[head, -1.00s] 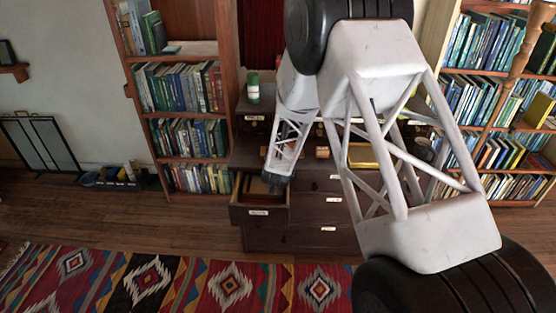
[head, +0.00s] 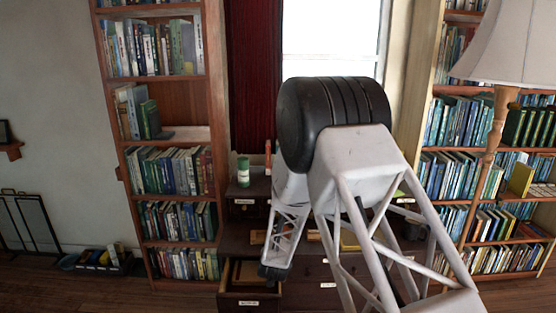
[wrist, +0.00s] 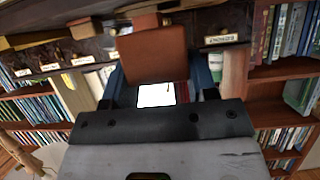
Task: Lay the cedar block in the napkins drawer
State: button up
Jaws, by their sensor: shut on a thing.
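A reddish-brown block, the cedar block (wrist: 152,52), is between the blue fingers of my gripper (wrist: 158,88) in the wrist view. My gripper is shut on it. In the head view my gripper (head: 273,271) points down at the right side of an open drawer (head: 250,303) at the lower left of the dark cabinet. The block is hidden there by the gripper or drawer. The drawer's label is too small to read, so I cannot tell if it is the napkins drawer.
The dark cabinet (head: 232,236) has other labelled drawers. A green-and-white canister (head: 243,171) stands on it at the left. Bookcases flank it, the left one (head: 215,120) close by. A lamp (head: 505,50) stands at the right.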

jog(key=s+d+f, duration=0.3)
jog(key=d+f, duration=0.6)
jog(key=f, duration=0.2)
jog(key=s+d+f, duration=0.4)
jog(key=d+f, duration=0.6)
jog(key=f, duration=0.1)
jog(key=shift+d+f, duration=0.25)
jog(key=shift+f, duration=0.15)
jog(key=shift+r, duration=0.1)
jog(key=w+a+r+m+h, duration=0.1)
jog(key=w+a+r, duration=0.2)
jog(key=a+r, duration=0.5)
jog(key=w+a+r, duration=0.3)
jog(key=a+r, duration=0.2)
jog(key=r, duration=0.7)
jog(key=s+a, duration=0.1)
jog(key=a, duration=0.9)
jog(key=s+a+r+n+y, duration=0.1)
jog(key=a, duration=1)
jog(key=shift+s+r, duration=0.25)
jog(key=shift+s, duration=0.05)
jog(key=shift+a, duration=0.1)
jog(key=shift+f, duration=2.95)
